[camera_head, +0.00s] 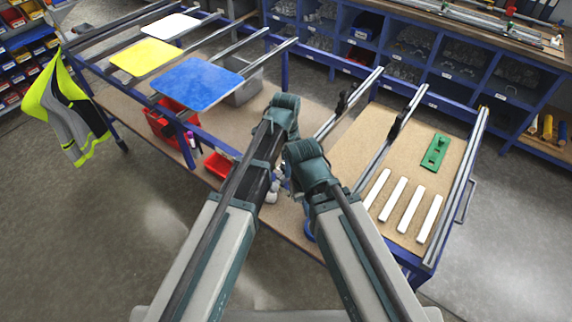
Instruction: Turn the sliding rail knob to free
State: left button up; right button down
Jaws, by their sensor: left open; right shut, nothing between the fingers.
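My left gripper (284,113) is the higher one, at the end of a teal wrist left of the left rail. It is open, with its fingers hard to make out. My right gripper (308,163) is lower, left of the rails and apart from both black parts. It is shut and empty, its fingers largely hidden by the wrist.
White strips (409,206) and a green plate (435,152) lie on the brown board (366,137). Blue (197,83), yellow (143,57) and white (172,26) panels lie on rails at left. Red bins (160,124) sit below. A hi-vis vest (64,108) hangs at far left.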

pick_arm(q)
grip_shut()
dwell(0.3)
jog(key=shift+n, duration=0.3)
jog(key=n, duration=0.3)
jog(key=shift+n, duration=0.4)
jog(key=n, duration=0.4)
jog(key=shift+n, duration=0.3)
jog(key=n, duration=0.4)
jog(key=shift+n, duration=2.4)
